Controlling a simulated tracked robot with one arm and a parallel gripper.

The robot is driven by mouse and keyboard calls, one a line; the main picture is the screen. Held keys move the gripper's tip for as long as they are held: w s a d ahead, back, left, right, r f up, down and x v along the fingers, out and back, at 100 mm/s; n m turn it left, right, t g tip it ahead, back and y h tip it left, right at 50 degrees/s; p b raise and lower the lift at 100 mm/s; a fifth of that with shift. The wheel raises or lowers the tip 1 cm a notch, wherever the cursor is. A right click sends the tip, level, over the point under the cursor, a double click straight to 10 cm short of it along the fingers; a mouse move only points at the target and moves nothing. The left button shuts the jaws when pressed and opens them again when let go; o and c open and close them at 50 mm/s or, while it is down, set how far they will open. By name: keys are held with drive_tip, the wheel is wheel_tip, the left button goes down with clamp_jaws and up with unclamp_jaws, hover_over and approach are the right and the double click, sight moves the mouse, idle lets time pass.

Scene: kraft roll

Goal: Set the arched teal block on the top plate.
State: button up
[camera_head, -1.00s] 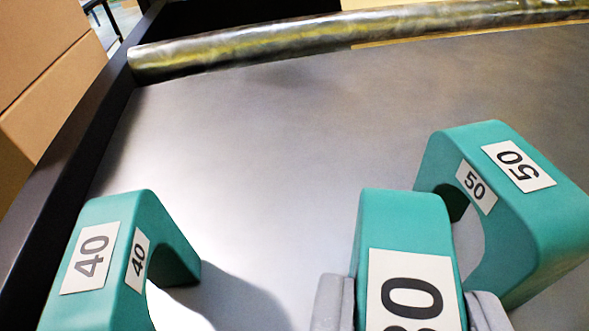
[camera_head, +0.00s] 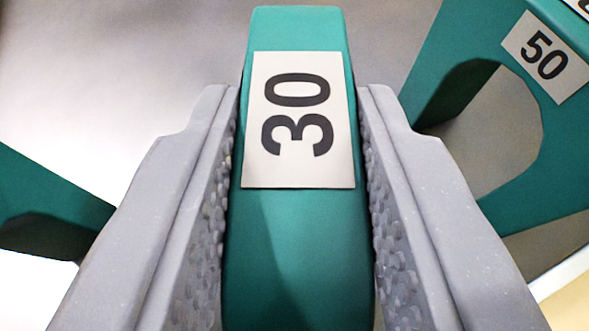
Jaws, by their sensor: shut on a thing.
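A teal block labelled 30 (camera_head: 300,235) fills the middle of the view, between the two grey fingers of my gripper (camera_head: 302,130). The fingers' textured pads close on its two sides. Its top carries the white label; its underside and any arch are hidden from here. An arched teal block labelled 50 (camera_head: 490,110) stands to the right, its opening visible. Part of another teal block (camera_head: 50,195) shows at the left edge, mostly cut off. I cannot see which surface is the top plate.
A smooth grey metal surface (camera_head: 130,70) lies under the blocks, with free room at the upper left. The block labelled 50 stands close beside my right finger, and the left block is near my left finger.

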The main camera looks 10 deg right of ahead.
drive_tip(key=shift+f, duration=0.1)
drive_tip(key=o, duration=1.1)
drive_tip(key=shift+c, duration=0.2)
drive_tip(key=shift+r, duration=0.2)
drive_tip(key=shift+s+r, duration=0.1)
drive_tip(key=shift+s, duration=0.15)
drive_tip(key=p+v, duration=0.4)
drive_tip(key=v, duration=0.7)
drive_tip(key=shift+s, duration=0.25)
drive_tip(key=shift+r, duration=0.1)
